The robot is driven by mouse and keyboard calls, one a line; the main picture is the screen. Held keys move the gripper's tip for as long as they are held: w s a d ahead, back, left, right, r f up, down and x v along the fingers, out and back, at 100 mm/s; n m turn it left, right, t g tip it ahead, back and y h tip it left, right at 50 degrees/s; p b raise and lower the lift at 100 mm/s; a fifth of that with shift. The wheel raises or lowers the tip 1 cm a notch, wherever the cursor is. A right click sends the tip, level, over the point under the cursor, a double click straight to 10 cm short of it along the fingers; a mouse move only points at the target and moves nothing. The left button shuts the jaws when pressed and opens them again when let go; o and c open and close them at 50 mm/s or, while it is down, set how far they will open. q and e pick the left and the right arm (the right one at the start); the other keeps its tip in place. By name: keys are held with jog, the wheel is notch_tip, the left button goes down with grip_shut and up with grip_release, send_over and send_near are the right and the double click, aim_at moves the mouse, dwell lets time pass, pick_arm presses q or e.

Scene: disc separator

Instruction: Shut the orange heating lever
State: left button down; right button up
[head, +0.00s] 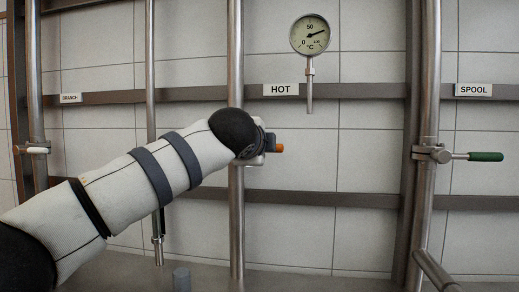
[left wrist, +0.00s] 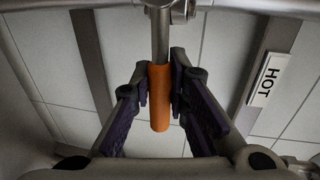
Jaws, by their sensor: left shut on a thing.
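The orange heating lever (head: 279,148) sits on the vertical pipe below the HOT label in the head view. Its orange tip points right, across the pipe; the rest of it is hidden by my left arm. In the left wrist view, the orange grip (left wrist: 160,115) and its metal stem (left wrist: 160,35) run down from the pipe, square to it. My left gripper (left wrist: 160,75) is shut on the orange grip, with one dark finger on each side. In the head view, my left gripper (head: 262,146) is mostly hidden behind its wrist. My right gripper is not in view.
The HOT label (head: 284,90) is on the rail above, beside a dial thermometer (head: 311,34). A green-handled lever (head: 485,157) is at the right below the SPOOL label (head: 473,90). A white-handled valve (head: 36,150) is at the far left. The wall right of the orange tip is clear.

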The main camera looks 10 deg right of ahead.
pick_arm(q)
jog(key=shift+r, duration=0.1)
jog(key=c, duration=1.5)
grip_release()
jog(key=shift+c, duration=0.2)
jog(key=v, duration=1.2)
jog(key=shift+a, duration=0.1)
